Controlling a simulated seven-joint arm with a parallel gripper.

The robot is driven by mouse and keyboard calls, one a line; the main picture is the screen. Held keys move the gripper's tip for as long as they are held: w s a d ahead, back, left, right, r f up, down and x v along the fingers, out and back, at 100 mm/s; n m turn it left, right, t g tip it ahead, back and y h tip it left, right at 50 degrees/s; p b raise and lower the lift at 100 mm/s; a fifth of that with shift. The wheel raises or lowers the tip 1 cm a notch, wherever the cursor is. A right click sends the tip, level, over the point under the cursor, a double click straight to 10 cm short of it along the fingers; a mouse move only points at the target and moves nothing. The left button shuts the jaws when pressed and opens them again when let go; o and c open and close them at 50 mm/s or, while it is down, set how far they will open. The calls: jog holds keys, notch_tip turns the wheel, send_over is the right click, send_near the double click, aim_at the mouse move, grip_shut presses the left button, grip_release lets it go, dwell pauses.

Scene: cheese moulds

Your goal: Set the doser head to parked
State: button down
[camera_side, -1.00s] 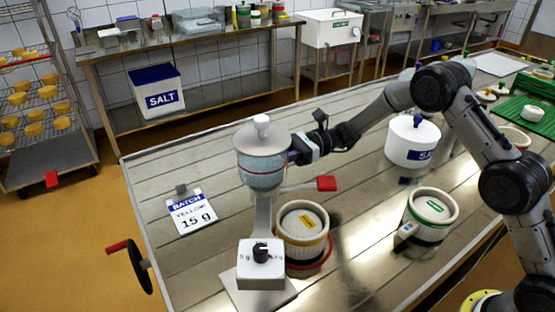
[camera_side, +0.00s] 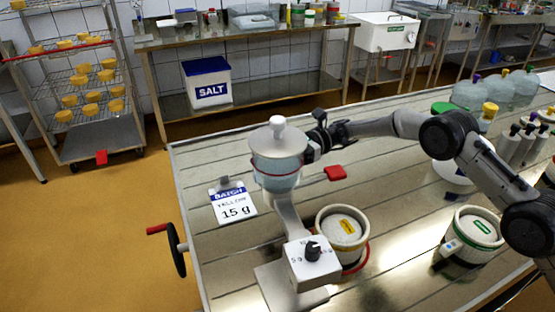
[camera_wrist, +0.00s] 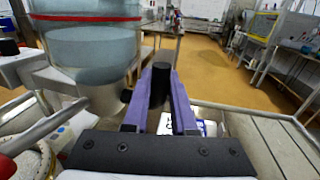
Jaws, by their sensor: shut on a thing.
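The doser stands on the metal table, with a white dial box (camera_side: 313,265) and a light arm (camera_side: 287,215) leading to its head. The head (camera_side: 277,165) is a clear hopper with a white lid and a red band; it also shows in the wrist view (camera_wrist: 95,45). It hangs to the left of the yellow-labelled mould (camera_side: 342,228), toward the batch card (camera_side: 233,203) reading 15 g. My gripper (camera_side: 314,150) is at the hopper's right side. In the wrist view its purple fingers (camera_wrist: 160,90) are shut on a black upright handle (camera_wrist: 160,83) beside the hopper.
A green-labelled mould (camera_side: 473,233) stands to the right. A handwheel (camera_side: 177,250) sticks out at the table's left edge. Bottles (camera_side: 515,140) stand at the far right.

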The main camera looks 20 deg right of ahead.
jog(key=shift+a, duration=1.05)
jog(key=c, duration=0.7)
grip_release()
jog(key=d, duration=0.4)
jog(key=w+d, duration=0.1)
jog(key=d, duration=0.4)
jog(key=w+d, duration=0.1)
jog(key=d, duration=0.3)
jog(key=shift+w+d, duration=0.2)
jog(key=shift+d, duration=0.15)
